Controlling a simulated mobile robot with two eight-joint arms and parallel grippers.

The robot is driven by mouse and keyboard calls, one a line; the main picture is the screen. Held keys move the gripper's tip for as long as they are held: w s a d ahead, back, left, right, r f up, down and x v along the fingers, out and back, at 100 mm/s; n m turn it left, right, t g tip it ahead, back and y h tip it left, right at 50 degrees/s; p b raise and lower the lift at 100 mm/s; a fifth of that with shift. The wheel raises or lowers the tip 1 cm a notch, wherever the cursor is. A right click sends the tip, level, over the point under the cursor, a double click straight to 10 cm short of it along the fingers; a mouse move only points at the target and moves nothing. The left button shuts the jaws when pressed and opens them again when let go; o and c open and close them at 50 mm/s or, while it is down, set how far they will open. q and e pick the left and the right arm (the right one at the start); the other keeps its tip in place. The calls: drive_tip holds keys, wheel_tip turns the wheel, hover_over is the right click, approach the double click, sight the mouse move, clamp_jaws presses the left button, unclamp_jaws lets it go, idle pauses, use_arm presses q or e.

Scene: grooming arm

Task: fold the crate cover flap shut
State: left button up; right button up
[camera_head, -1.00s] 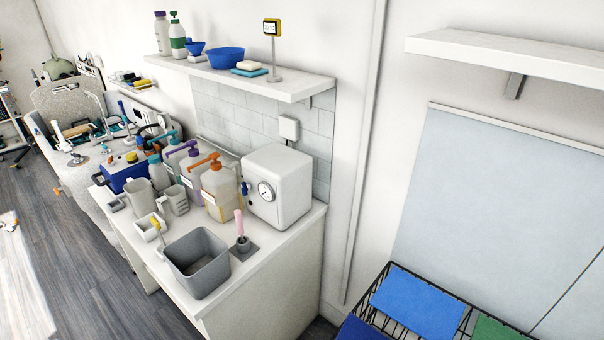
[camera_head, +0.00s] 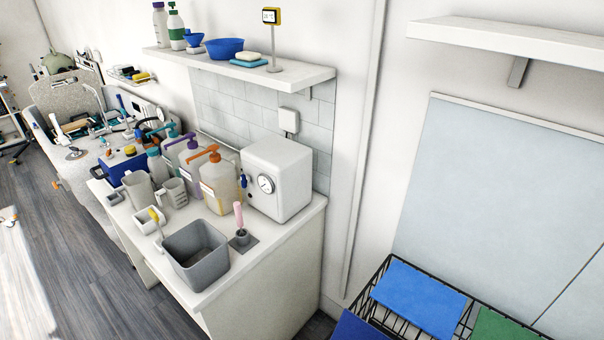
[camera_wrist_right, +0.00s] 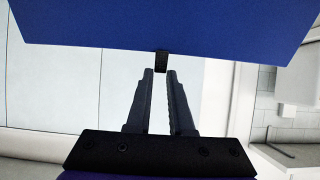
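The black wire crate (camera_head: 392,327) stands at the lower right of the head view. A bright blue panel (camera_head: 418,298) lies at its top, with a darker blue panel (camera_head: 358,328) at its left, cut off by the frame edge. In the right wrist view a dark blue panel (camera_wrist_right: 165,30), likely the cover flap, fills the top. A small black tab (camera_wrist_right: 161,62) hangs from its lower edge. My right gripper (camera_wrist_right: 160,73) has its fingers apart, with the tab at the gap between the fingertips. Contact is unclear. My left gripper is not in view.
A green panel (camera_head: 503,328) lies on the crate's right part. A white counter (camera_head: 262,262) with a grey bin (camera_head: 196,258), pump bottles and a white box (camera_head: 278,180) stands to the left. A wall shelf (camera_head: 515,45) hangs above the crate.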

drive_tip(key=shift+s+a, duration=0.1)
drive_tip(key=shift+s, duration=0.05)
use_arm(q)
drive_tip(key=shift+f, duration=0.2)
use_arm(e)
drive_tip(key=shift+r, duration=0.1)
drive_tip(key=shift+s+a+b, duration=0.2)
drive_tip(key=shift+a+b, duration=0.05)
drive_tip(key=shift+b, duration=0.2)
use_arm(q)
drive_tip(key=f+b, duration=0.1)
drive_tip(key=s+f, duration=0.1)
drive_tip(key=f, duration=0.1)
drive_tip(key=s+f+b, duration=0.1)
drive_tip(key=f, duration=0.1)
drive_tip(key=shift+b, duration=0.3)
use_arm(e)
drive_tip(key=shift+s+a+r+t+h, duration=0.25)
drive_tip(key=shift+s+a+t+h, duration=0.15)
drive_tip(key=shift+s+a+t, duration=0.15)
drive_tip(key=shift+s+a+r+t+h, duration=0.25)
drive_tip(key=shift+s+a+t+h, duration=0.15)
drive_tip(key=shift+s, duration=0.25)
